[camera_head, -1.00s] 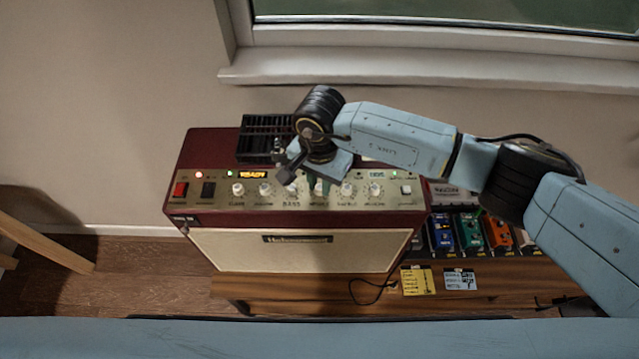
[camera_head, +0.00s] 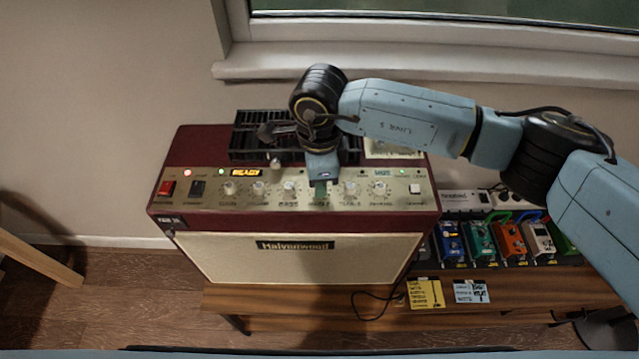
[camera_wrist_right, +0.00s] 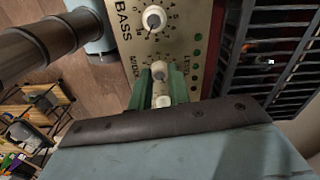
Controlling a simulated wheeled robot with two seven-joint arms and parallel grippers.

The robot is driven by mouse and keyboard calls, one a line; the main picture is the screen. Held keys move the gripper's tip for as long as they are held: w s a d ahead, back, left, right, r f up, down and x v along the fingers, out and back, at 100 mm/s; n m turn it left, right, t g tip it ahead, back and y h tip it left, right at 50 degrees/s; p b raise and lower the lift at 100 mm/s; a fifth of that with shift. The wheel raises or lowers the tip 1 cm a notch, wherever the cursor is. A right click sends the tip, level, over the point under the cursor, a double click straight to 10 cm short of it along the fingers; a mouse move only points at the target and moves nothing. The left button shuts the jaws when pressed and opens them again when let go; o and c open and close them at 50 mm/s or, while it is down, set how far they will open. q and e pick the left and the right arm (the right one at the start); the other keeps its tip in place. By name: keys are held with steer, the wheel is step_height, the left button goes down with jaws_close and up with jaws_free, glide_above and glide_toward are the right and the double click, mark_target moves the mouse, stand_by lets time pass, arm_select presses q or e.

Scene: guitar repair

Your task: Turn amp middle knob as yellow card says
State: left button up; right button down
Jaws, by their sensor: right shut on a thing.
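The dark red amp (camera_head: 300,226) stands on a wooden bench, with a row of white knobs on its front panel. My right gripper (camera_head: 320,192) reaches down from above onto the panel, between the bass knob (camera_head: 289,187) and the treble knob (camera_head: 350,188). In the right wrist view its green fingers (camera_wrist_right: 163,92) are shut on the middle knob (camera_wrist_right: 159,72), one on each side. In the head view the gripper hides that knob. The bass knob also shows in the wrist view (camera_wrist_right: 154,18). The yellow card (camera_head: 425,294) lies on the bench; its writing is too small to read. My left gripper is not in view.
A blue-white card (camera_head: 470,291) lies right of the yellow one. Several colored pedals (camera_head: 480,240) stand right of the amp. A black rack (camera_head: 250,135) sits on the amp's top. A black cable (camera_head: 370,305) lies on the bench. A window sill (camera_head: 300,69) is behind.

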steer(key=m+b, duration=0.3)
steer(key=m, duration=0.2)
steer(key=shift+m, duration=0.3)
steer(key=shift+m+b, duration=1.05)
steer(key=shift+m, duration=1.25)
steer(key=c, duration=1.3)
jaws_free()
step_height(320, 180, up, 14)
steer(key=shift+f+b, duration=0.25)
steer(key=shift+b, duration=0.1)
